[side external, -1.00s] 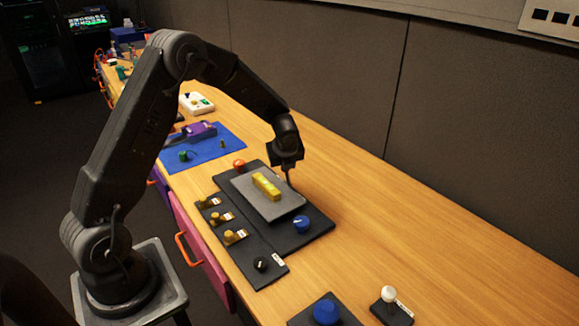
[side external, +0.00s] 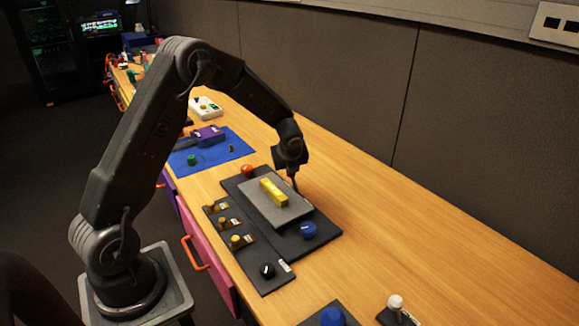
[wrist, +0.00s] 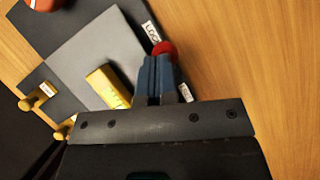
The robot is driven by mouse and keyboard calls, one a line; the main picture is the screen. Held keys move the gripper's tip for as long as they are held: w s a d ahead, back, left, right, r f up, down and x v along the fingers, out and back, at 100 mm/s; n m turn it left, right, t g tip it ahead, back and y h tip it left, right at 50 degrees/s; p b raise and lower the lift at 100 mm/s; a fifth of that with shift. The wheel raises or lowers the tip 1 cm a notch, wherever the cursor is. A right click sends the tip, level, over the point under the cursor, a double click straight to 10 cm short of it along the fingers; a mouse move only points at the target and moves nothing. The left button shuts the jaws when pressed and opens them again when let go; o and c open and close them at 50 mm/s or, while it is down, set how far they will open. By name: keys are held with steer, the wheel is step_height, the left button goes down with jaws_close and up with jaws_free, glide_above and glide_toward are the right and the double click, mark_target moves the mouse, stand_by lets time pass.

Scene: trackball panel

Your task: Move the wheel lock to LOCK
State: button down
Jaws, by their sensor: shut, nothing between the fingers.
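A red knob (wrist: 163,48), which appears to be the wheel lock, sits at the edge of the dark panel (wrist: 113,17) in the wrist view. It is between a label that seems to read LOCK (wrist: 151,31) and a second label (wrist: 186,92) too small to read, nearer the first. My gripper (wrist: 158,62) is shut and empty, its fingertips right at the red knob and partly covering it. I cannot tell whether they touch. In the side view my gripper (side external: 296,188) is down at the panel's far edge, and the red knob is hidden there.
A yellow bar (side external: 273,192) lies on the grey plate (side external: 290,211) beside my gripper. Bare wooden table (side external: 400,230) lies to the right.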

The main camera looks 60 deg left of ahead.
step_height(320, 180, up, 10)
steer(key=s+d, duration=0.1)
steer(key=s, duration=0.1)
steer(key=shift+s+d+f, duration=0.15)
steer(key=shift+s+f, duration=0.05)
steer(key=shift+s, duration=0.15)
